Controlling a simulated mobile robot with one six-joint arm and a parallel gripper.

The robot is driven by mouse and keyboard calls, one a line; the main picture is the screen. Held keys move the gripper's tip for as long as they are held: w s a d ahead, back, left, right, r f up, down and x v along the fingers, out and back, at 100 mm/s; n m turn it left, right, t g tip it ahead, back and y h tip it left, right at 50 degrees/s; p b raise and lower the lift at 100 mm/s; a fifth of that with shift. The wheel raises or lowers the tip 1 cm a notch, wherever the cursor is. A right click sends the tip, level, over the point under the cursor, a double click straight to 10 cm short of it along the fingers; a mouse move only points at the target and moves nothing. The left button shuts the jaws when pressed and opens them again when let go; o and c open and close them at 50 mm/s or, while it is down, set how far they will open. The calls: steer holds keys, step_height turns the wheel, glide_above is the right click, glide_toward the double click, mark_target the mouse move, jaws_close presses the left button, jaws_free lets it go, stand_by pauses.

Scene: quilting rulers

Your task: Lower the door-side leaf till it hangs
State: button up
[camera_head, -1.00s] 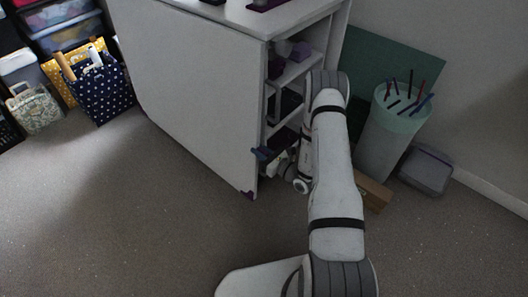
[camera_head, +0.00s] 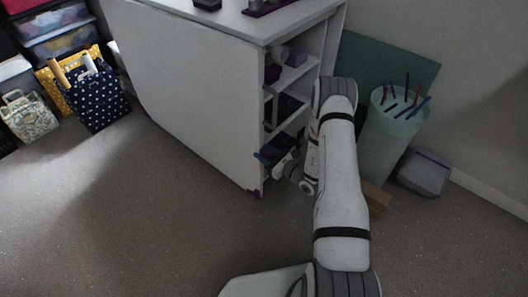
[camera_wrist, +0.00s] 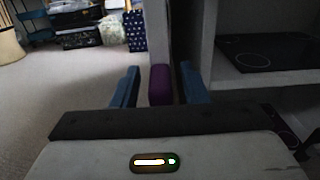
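The leaf (camera_head: 190,95) is a large white panel on the near side of a white cabinet. It hangs down steeply from the top, close to the cabinet side, with a purple piece at its lower corner (camera_head: 257,193). My gripper (camera_head: 265,158) is low at the leaf's right edge, by the shelves. In the wrist view, the blue fingers of my gripper (camera_wrist: 158,86) stand apart, one on each side of a purple piece (camera_wrist: 160,86). Narrow gaps show beside it. Above it the leaf (camera_wrist: 158,35) shows edge-on. The lower finger parts are hidden by the gripper body.
Open shelves (camera_head: 291,75) lie right of the leaf. A pale green bin (camera_head: 385,140) with rods, a grey box (camera_head: 424,172) and a cardboard piece (camera_head: 377,197) stand right of my arm. A dotted navy bag (camera_head: 97,98) is at left. The floor before the leaf is clear.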

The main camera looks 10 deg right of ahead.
steer(key=p+v, duration=0.1)
steer(key=v, duration=0.6)
stand_by(0.3)
steer(key=s+a+r+n+g+y+p, duration=0.1)
steer(key=s+a+r+n+g+p, duration=0.35)
steer(key=r, duration=0.65)
steer(key=s+a+r+n+g+p, duration=0.35)
steer(key=r+n+g, duration=0.2)
steer(key=r, duration=0.55)
steer(key=s+a+r+n+g+y+p, duration=0.1)
steer(key=s+a+r+n+g+p, duration=0.4)
steer(key=r, duration=0.7)
steer(key=s+d+r+n+t+h+p, duration=0.1)
steer(key=s+d+r+n+h+p, duration=0.2)
steer(key=r, duration=0.5)
steer(key=s+d+r+n+t+h+p, duration=0.1)
steer(key=s+d+r+n+h+p, duration=0.2)
steer(key=r, duration=0.6)
steer(key=s+d+r+n+t+h+p, duration=0.1)
steer(key=s+d+r+n+h+p, duration=0.3)
steer(key=r, duration=0.5)
steer(key=s+n+h+p, duration=0.2)
steer(key=n+h+p, duration=0.1)
steer(key=shift+s+r+t+h+p, duration=0.15)
steer(key=shift+s+t+h+p, duration=0.15)
steer(key=shift+s+t, duration=0.1)
